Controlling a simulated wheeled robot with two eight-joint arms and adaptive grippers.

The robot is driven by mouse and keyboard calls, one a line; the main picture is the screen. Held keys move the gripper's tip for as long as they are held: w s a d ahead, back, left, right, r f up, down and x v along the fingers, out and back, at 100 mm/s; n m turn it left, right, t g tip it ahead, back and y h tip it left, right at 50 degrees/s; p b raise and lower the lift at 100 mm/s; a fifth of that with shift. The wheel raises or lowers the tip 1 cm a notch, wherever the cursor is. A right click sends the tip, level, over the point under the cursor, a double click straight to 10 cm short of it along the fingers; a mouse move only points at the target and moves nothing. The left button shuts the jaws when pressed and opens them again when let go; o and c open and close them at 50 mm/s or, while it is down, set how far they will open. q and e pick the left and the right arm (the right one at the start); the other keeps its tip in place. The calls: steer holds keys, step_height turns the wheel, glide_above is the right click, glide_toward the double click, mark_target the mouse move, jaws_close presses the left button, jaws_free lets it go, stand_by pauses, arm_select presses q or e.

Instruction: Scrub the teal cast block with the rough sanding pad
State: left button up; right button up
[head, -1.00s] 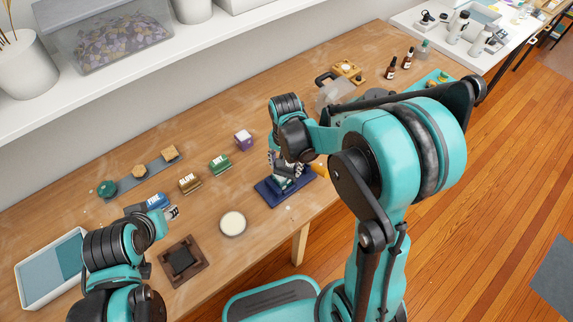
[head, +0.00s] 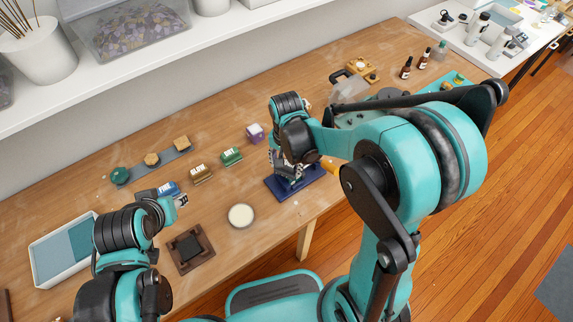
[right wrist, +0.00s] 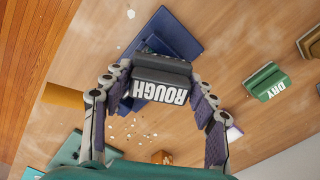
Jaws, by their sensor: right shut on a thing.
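My right gripper (right wrist: 158,84) is shut on the dark grey rough sanding pad (right wrist: 160,92), its white ROUGH lettering facing the wrist camera. I cannot make out the teal cast block under the pad; the gripper and pad cover the mat's middle. My left gripper (head: 181,201) is beside a blue labelled block (head: 168,188); its finger gap is too small to judge.
A round cream dish (head: 241,215) and a brown square frame (head: 191,249) lie near the front edge. A white tray (head: 42,281) is far left.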

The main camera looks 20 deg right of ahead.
step_height(320, 180, up, 7)
steer(key=p, duration=0.4)
steer(key=shift+f+p, duration=0.1)
steer(key=shift+p, duration=0.25)
steer(key=shift+f, duration=0.15)
